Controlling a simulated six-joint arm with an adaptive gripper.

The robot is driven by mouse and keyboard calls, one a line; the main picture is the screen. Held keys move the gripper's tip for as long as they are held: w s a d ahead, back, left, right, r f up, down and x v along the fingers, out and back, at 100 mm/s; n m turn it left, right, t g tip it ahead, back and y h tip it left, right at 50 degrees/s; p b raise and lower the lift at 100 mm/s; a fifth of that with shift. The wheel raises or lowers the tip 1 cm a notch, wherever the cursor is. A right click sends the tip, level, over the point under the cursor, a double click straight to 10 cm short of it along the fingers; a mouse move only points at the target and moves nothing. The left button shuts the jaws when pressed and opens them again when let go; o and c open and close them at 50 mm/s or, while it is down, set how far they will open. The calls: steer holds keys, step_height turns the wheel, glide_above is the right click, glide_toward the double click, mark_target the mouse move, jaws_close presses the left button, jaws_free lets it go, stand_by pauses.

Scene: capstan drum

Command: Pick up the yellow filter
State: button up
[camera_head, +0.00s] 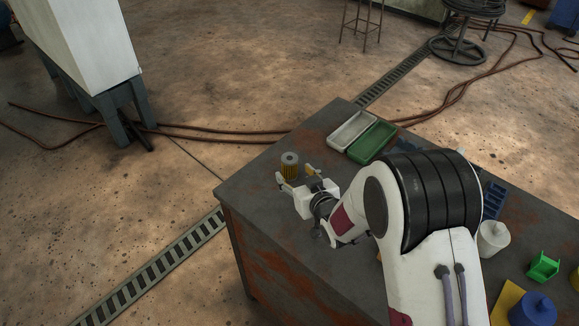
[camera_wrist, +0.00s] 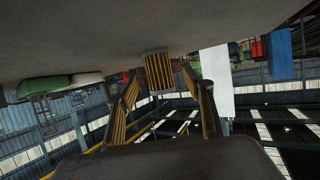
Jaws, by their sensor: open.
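The yellow filter (camera_head: 289,168) is a small cylinder with a grey top and yellow ribbed sides. It stands upright near the far left edge of the table. My gripper (camera_head: 296,178) is low over the table, open, its fingers pointing at the filter. In the wrist view, which is upside down, the filter (camera_wrist: 158,72) appears between and just beyond the tips of my open gripper (camera_wrist: 160,79). I cannot tell whether either finger touches it. Its lower part is partly hidden by my gripper in the head view.
On the table (camera_head: 262,205), a pale tray (camera_head: 352,130) and a green tray (camera_head: 371,143) lie at the far edge. A white pot (camera_head: 493,238), a green holder (camera_head: 543,266) and a blue container (camera_head: 533,309) are at the right. The near left tabletop is clear.

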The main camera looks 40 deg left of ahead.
mark_target(293, 168)
steer(key=shift+a, duration=0.1)
stand_by(0.3)
steer(key=shift+w+a+f, duration=0.1)
steer(key=shift+w+a, duration=0.3)
steer(key=shift+a, duration=0.25)
steer(key=shift+w+a+f, duration=0.1)
steer(key=shift+w+a, duration=0.3)
steer(key=shift+a, duration=0.2)
steer(key=shift+x, duration=1.1)
steer(key=shift+c, duration=0.4)
steer(key=shift+r, duration=0.1)
steer(key=c, duration=1.2)
